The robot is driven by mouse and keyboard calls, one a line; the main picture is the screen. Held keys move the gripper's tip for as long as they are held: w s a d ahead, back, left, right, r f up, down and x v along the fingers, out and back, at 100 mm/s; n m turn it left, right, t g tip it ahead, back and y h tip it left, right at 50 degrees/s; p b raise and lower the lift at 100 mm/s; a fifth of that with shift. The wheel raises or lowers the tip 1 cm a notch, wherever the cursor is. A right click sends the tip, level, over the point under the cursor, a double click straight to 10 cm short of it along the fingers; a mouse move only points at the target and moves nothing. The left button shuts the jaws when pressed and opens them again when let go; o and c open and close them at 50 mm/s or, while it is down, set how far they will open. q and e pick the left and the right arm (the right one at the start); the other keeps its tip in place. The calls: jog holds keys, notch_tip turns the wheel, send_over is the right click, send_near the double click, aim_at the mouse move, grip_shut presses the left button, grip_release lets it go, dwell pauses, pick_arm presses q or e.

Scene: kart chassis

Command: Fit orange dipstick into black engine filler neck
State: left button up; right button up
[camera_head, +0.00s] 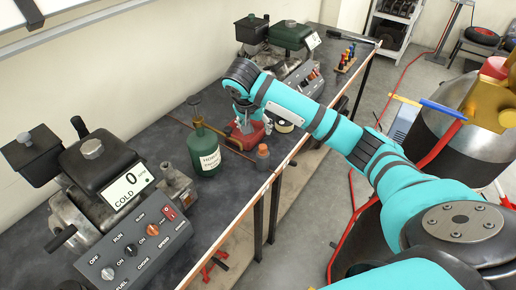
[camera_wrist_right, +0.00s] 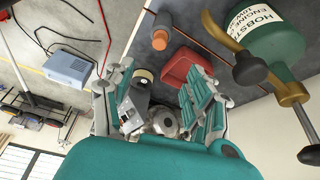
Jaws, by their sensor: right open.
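My right gripper (camera_head: 243,117) is over the bench, close above a red block-like object (camera_head: 250,134). In the right wrist view its fingers (camera_wrist_right: 162,106) are spread apart, with nothing clearly held between them. The near engine (camera_head: 95,165) stands at the bench's left, with a dark grey upright neck (camera_head: 174,184) at its right side. A thin orange-brown line (camera_head: 238,152) runs across the bench behind the green bottle; I cannot tell whether it is the dipstick or a seam. No other dipstick is clear. My left gripper is out of view.
A green bottle (camera_head: 203,152) with a pump top stands beside a small grey bottle with an orange cap (camera_head: 263,157). A tape roll (camera_head: 283,126) lies near the bench edge. A second engine (camera_head: 285,50) and a small tool rack (camera_head: 346,59) stand farther back.

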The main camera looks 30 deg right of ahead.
jog(key=p, duration=0.1)
send_near(263, 146)
jog(key=f, duration=0.2)
jog(key=shift+d+x, duration=0.25)
jog(key=shift+x, duration=0.95)
jog(key=shift+w+d+f, duration=0.1)
jog(key=shift+d+f, duration=0.05)
jog(key=shift+f, duration=0.2)
jog(key=shift+w+d+f+p, duration=0.1)
jog(key=shift+d+f+p, duration=0.05)
jog(key=shift+f+p, duration=0.15)
jog(key=x, duration=0.3)
jog(key=shift+w+d+f+p, duration=0.1)
jog(key=shift+w+f+p, duration=0.15)
jog(key=shift+p, duration=0.1)
jog(key=shift+w+d+f, duration=0.1)
jog(key=shift+d+f, duration=0.05)
jog(key=shift+f, duration=0.2)
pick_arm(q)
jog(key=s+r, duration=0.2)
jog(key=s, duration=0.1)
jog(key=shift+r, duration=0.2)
pick_arm(e)
grip_shut()
